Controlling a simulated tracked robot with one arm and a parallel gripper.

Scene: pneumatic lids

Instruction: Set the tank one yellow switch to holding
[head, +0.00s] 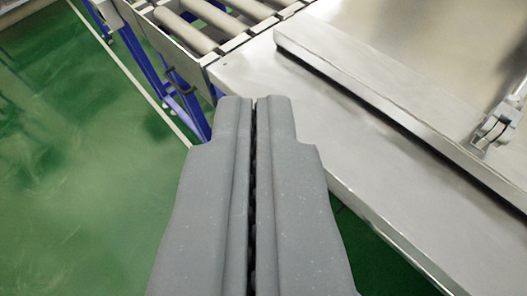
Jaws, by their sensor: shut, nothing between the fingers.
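My gripper (255,100) reaches up the middle of the head view, its two grey fingers side by side with only a thin dark seam between them. It is shut and empty. Its tips show just in front of the corner where a metal surface meets a roller conveyor; I cannot tell whether they touch anything. No yellow switch and no tank label are in view.
A metal tabletop (300,118) with a raised plate (390,60) fills the right side. A metal clamp-like fitting (494,128) sits at the right edge. A roller conveyor (187,30) on blue legs (150,62) stands at the top. Green floor (70,170) lies open on the left.

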